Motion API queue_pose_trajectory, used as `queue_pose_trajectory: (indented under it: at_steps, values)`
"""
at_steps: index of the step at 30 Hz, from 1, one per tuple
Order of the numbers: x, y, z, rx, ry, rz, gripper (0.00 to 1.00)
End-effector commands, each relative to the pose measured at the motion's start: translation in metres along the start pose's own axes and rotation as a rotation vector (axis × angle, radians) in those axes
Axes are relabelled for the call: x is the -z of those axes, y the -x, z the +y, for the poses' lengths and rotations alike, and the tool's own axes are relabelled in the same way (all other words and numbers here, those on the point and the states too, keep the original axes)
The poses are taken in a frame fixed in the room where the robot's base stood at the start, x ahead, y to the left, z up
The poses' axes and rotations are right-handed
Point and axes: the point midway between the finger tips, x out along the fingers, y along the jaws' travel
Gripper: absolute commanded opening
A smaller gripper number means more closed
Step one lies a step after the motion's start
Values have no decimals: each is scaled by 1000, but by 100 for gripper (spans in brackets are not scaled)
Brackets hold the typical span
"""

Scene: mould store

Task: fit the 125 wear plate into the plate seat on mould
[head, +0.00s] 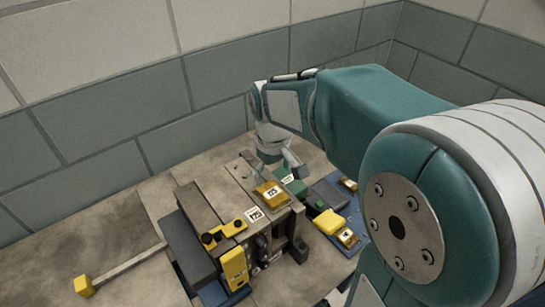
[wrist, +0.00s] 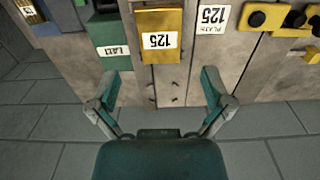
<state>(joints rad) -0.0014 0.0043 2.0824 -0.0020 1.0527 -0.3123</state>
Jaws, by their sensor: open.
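The yellow 125 wear plate (head: 269,190) lies on top of the grey mould (head: 206,204), near the white 125 label (head: 255,214). In the wrist view the plate (wrist: 158,18) lies between grey mould surfaces, in line with a paler strip (wrist: 172,84) with small dark holes. I cannot tell whether it sits fully down in the seat. My gripper (wrist: 158,73) is open and empty, its fingers apart, with the plate ahead of them and not between them. In the head view my gripper (head: 276,157) is just behind the plate, partly hidden by my arm.
A green labelled block (head: 291,181) stands beside the mould. A blue tray (head: 353,215) at right holds a dark block (head: 327,195) and yellow pieces. Yellow clamps (head: 236,227) sit on the mould. A yellow-headed bar (head: 85,286) lies at left, with bare bench around it.

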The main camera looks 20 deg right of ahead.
Motion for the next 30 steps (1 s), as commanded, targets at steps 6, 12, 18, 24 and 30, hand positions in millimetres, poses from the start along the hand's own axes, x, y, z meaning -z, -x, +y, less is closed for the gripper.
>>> queue_pose_trajectory:
  at_steps: [6,12,18,24,30]
  values:
    - [1,43,0,-1,0,3,100]
    - [0,60,0,-1,-1,2,100]
    - [-27,73,-8,-25,-52,84,100]
    - [-73,81,-23,-58,-154,242,100]
    - [-113,77,-36,-74,-251,395,100]
